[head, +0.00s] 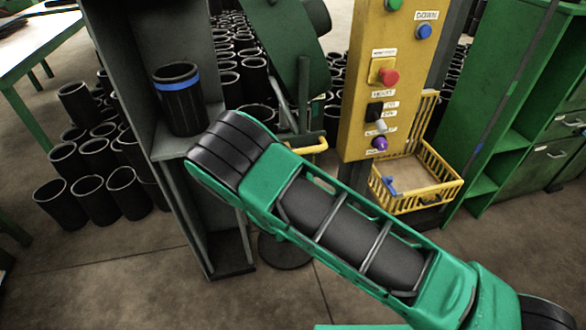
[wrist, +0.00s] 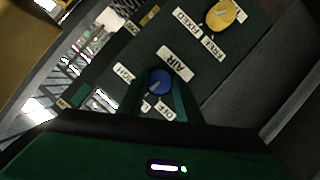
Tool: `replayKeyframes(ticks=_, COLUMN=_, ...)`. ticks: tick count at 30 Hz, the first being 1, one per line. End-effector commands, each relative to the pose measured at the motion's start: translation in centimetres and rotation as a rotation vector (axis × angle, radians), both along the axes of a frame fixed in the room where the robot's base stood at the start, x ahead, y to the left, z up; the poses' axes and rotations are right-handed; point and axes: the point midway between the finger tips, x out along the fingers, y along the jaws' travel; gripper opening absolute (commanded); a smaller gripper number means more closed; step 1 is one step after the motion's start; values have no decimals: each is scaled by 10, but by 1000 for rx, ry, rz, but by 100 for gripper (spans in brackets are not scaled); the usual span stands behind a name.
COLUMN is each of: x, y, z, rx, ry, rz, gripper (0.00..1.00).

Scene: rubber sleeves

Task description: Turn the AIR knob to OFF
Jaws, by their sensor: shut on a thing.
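In the wrist view the blue AIR knob (wrist: 160,76) sits on a dark green panel. The AIR label (wrist: 176,62) is above it, the ON label (wrist: 124,72) to its left and the OFF label (wrist: 165,112) below it. A pale mark on the knob points to the lower left, between the two labels. My gripper (wrist: 161,92) has its green fingers on either side of the knob and is shut on it. In the head view I cannot make out the knob or my gripper.
A yellow knob (wrist: 221,14) with FREE and FIXED labels is near the AIR knob. In the head view a yellow button panel (head: 358,110), a wire basket (head: 450,190) and a grey shelf (head: 172,144) with a black sleeve (head: 180,108) stand around my arm.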

Motion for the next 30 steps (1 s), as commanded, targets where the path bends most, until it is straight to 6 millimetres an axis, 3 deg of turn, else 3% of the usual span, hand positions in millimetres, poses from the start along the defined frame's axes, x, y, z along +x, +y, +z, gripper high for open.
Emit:
replayKeyframes(ticks=21, x=-2, y=4, z=-7, rx=-643, ry=-183, rz=4, gripper=9)
replayKeyframes(ticks=30, x=-2, y=5, z=-8, rx=-831, ry=-237, rz=6, gripper=9)
